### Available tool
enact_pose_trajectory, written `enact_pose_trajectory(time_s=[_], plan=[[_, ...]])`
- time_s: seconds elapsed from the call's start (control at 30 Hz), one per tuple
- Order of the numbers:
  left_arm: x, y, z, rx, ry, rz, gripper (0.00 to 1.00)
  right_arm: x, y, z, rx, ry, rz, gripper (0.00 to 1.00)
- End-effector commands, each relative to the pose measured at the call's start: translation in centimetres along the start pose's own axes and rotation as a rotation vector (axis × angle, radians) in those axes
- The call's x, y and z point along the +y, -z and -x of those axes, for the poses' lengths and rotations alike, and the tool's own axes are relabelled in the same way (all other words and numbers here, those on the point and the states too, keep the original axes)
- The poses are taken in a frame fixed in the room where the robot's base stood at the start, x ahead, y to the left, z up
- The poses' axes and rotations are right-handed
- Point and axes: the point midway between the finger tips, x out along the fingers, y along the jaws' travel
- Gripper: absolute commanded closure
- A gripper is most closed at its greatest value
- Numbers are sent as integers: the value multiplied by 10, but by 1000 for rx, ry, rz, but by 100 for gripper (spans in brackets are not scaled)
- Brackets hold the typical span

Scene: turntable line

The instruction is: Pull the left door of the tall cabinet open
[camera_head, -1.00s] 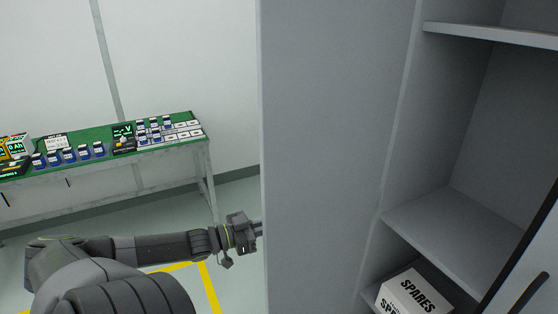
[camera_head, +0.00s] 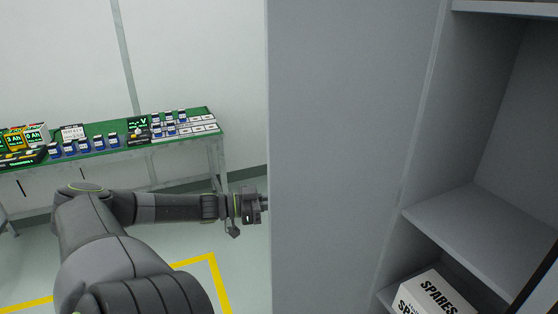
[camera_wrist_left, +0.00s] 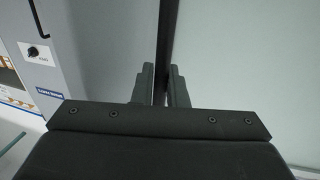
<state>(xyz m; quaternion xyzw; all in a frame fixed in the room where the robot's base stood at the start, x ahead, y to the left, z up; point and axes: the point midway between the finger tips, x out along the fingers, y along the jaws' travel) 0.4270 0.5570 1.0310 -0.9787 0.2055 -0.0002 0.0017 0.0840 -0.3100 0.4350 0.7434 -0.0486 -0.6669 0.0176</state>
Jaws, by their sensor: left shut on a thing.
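The left door (camera_head: 345,150) of the tall cabinet stands swung open, a large grey panel left of the shelves. My left gripper (camera_head: 264,203) reaches the door's left edge from the left, and its fingertips are hidden behind that edge in the head view. In the left wrist view my left gripper (camera_wrist_left: 160,85) is shut with its two fingers on either side of a dark vertical bar, the door handle (camera_wrist_left: 167,35). The cabinet's inside (camera_head: 500,130) shows grey shelves. My right gripper is not in view.
A white box marked SPARES (camera_head: 430,293) sits on a low shelf. A green-topped bench (camera_head: 100,153) with batteries and boxes stands at the back left. Yellow tape (camera_head: 212,262) marks the floor by my left arm. Floor between bench and door is clear.

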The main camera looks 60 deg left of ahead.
Motion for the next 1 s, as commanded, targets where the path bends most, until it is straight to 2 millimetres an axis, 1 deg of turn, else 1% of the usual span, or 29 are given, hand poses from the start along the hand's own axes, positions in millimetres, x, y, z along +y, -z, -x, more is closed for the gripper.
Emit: enact_pose_trajectory(time_s=[0.13, 0.17, 0.27, 0.53, 0.67, 0.77, 0.83, 1.0], plan=[[0, -1, 0, -4, 2, -1, 100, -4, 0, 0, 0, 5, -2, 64], [0, -1, 0, -3, 2, -1, 84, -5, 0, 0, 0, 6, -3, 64], [0, 0, 0, -2, 1, -1, 71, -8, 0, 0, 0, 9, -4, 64], [0, 0, 0, 0, 0, -1, 71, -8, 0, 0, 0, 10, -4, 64], [0, 1, 6, -2, -1, -1, 71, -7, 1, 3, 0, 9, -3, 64], [0, 1, 19, -4, 0, 1, 71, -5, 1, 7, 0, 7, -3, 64], [0, 2, 31, -5, 1, 0, 71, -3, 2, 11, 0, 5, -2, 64], [0, 1, 68, -7, 2, 1, 71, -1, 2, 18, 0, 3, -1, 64]])
